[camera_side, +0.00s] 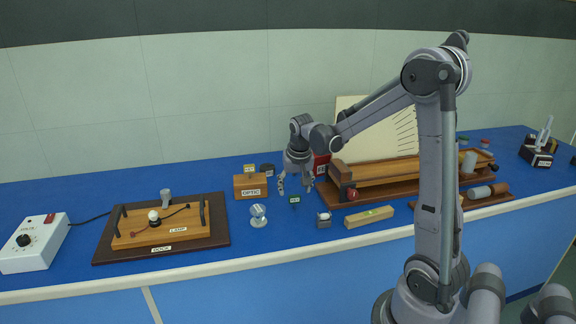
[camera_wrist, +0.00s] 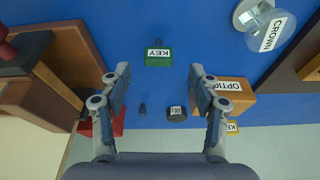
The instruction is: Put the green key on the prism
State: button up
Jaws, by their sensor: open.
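The green key (camera_side: 294,200) is a small block on the blue bench. In the wrist view the green key (camera_wrist: 159,57) shows its white KEY label, ahead of and between my fingertips. My gripper (camera_side: 295,187) points down just above it, fingers spread and empty; both fingers of my gripper (camera_wrist: 159,74) show in the wrist view. A clear glass piece labelled CROWN (camera_wrist: 267,28) stands near the key; the CROWN glass (camera_side: 258,214) is left of the key in the side view. I cannot tell for certain whether it is the prism.
A wooden OPTIC box (camera_side: 250,186) stands behind the glass. A yellow key (camera_wrist: 232,127) lies beyond that box. The lamp board (camera_side: 215,238) is on the left. A small grey box (camera_side: 324,222) and wooden bar (camera_side: 369,217) are right of the key. A red box (camera_side: 321,165) stands behind.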

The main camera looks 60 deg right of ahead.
aim_at(295, 196)
jog(key=shift+x, duration=2.6)
jog(key=c, duration=1.3)
jog(key=shift+o, duration=0.2)
jog(key=shift+r, duration=0.1)
